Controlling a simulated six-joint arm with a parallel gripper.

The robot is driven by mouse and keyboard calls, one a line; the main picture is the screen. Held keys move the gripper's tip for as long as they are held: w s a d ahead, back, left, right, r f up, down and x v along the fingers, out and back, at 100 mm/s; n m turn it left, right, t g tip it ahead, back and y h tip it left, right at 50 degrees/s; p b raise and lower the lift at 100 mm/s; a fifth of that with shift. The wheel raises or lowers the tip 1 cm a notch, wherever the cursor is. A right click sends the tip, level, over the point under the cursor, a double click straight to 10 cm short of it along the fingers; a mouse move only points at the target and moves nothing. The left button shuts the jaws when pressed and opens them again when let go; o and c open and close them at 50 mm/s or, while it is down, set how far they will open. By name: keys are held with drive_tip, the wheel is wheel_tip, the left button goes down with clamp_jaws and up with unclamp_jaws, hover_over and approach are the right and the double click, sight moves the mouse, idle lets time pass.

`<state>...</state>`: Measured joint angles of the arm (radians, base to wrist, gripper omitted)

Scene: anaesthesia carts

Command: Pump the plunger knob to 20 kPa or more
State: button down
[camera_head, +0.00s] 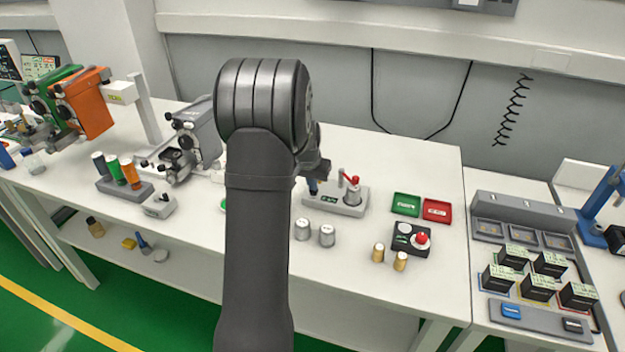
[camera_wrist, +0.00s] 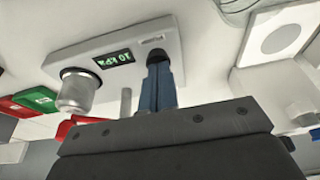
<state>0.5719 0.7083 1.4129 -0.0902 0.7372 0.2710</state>
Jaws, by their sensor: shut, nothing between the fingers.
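The pump unit is a light grey block (camera_head: 345,207) on the white table, also large in the wrist view (camera_wrist: 170,48). It carries a metal cylinder (camera_wrist: 78,92), a red lever (camera_head: 350,178) and a small green-lit display (camera_wrist: 125,58). The display appears upside down and seems to read about 10 kPa. My gripper (camera_wrist: 158,72) is shut, its blue fingers together and pointing down at the unit's left end in the head view (camera_head: 312,187). A dark rounded piece (camera_wrist: 157,54) shows at the fingertips; I cannot tell if it is the plunger knob. Contact is unclear.
Two metal weights (camera_head: 314,232) stand in front of the unit. Green (camera_head: 406,204) and red (camera_head: 437,210) trays lie to its right, with a red button box (camera_head: 421,238) nearer. Two brass pieces (camera_head: 389,256) stand near the front edge. My arm hides part of the table.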

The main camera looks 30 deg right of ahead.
drive_tip(key=shift+f, duration=0.1)
drive_tip(key=w+d+v, duration=0.1)
drive_tip(key=v, duration=1.3)
drive_tip(key=shift+r, duration=0.2)
wheel_tip(320, 180, up, 2)
drive_tip(key=shift+s, duration=0.1)
drive_tip(key=x, duration=1.3)
drive_tip(key=shift+s+a+f, duration=0.2)
drive_tip(key=shift+s+a, duration=0.15)
drive_tip(key=shift+f, duration=0.45)
